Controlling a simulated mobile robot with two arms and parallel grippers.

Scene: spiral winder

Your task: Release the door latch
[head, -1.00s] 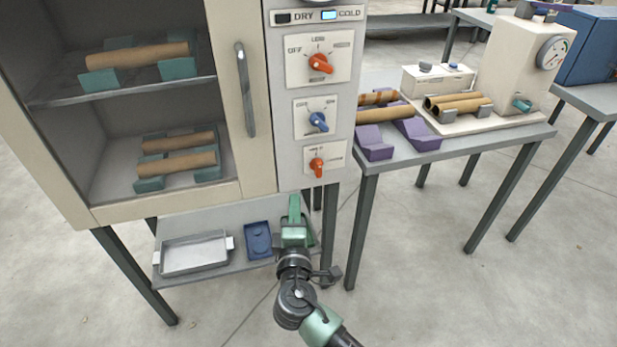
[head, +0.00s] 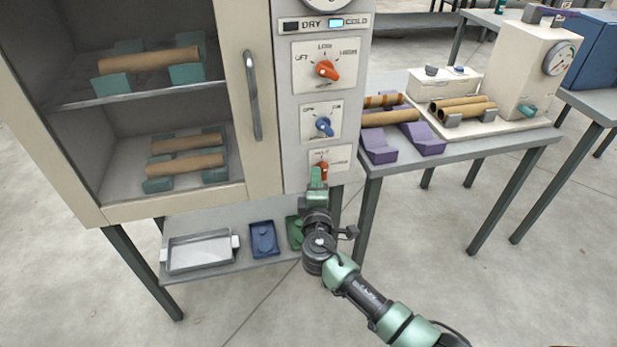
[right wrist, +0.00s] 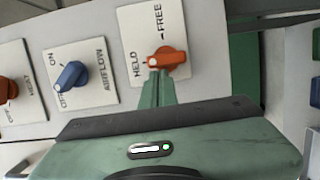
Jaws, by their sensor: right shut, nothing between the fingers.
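The latch knob (head: 323,169) is orange and sits on a white plate low on the cabinet's control panel. In the right wrist view the orange knob (right wrist: 172,60) stands between the words HELD and FREE, and its white mark is at the HELD end. My right gripper (head: 317,178) is shut and empty, just in front of the knob. In the right wrist view its green fingertips (right wrist: 156,80) are together at the knob's marked end; I cannot tell whether they touch it. The cabinet door (head: 262,150) appears closed, with a grey vertical handle (head: 253,95). My left gripper is out of view.
Above are a blue airflow knob (head: 324,126) and an orange heat knob (head: 327,70). A shelf below holds a metal tray (head: 199,251), a blue tray (head: 263,239) and a green tray. A grey table (head: 480,145) with tubes stands at the right.

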